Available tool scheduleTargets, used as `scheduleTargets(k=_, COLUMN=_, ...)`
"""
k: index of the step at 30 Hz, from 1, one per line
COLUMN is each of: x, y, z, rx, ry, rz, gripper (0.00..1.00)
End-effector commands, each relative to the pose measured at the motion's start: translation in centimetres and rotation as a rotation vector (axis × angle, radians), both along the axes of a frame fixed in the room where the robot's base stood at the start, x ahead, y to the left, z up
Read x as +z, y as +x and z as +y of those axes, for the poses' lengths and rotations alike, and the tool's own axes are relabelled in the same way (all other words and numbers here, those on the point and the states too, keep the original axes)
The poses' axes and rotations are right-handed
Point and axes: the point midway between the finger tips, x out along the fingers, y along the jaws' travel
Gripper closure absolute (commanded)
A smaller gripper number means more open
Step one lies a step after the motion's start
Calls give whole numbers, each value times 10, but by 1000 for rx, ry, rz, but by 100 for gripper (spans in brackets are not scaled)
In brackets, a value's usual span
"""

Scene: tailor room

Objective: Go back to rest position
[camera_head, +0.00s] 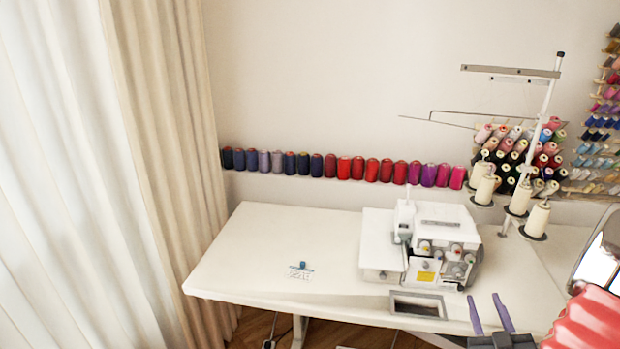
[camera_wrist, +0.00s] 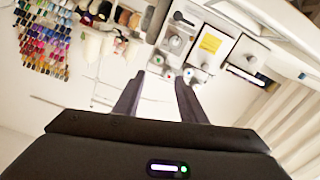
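My gripper (camera_head: 490,314) shows at the lower right in the head view, in front of the white table's (camera_head: 290,235) front edge. Its two dark purple fingers point up and stand apart with nothing between them. In the wrist view my gripper (camera_wrist: 160,80) also shows its fingers apart and empty, with the picture turned over. The white sewing machine (camera_head: 432,245) stands on the table beyond and to the left of my gripper. No contact between them shows.
A small blue-topped item (camera_head: 301,270) lies on the table's left part. Thread cones (camera_head: 520,198) stand behind the machine under a thin metal stand (camera_head: 545,110). A red ribbed object (camera_head: 588,320) is at the lower right corner. Curtains (camera_head: 160,130) hang at left.

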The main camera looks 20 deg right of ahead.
Motion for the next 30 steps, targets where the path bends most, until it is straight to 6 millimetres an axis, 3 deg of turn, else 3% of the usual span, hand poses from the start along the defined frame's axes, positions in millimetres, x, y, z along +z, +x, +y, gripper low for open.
scheduleTargets(k=4, x=-3, y=0, z=0, rx=-1, ry=10, rz=7, gripper=62)
scheduleTargets(k=8, x=-19, y=-2, z=-2, rx=-9, ry=51, rz=56, gripper=62)
scheduleTargets(k=16, x=-90, y=-26, z=-10, rx=-101, ry=238, rz=282, gripper=62)
scheduleTargets(k=21, x=-121, y=-51, z=-14, rx=-177, ry=351, rz=422, gripper=62)
scheduleTargets(k=30, x=-139, y=-76, z=-3, rx=-277, ry=507, rz=636, gripper=62)
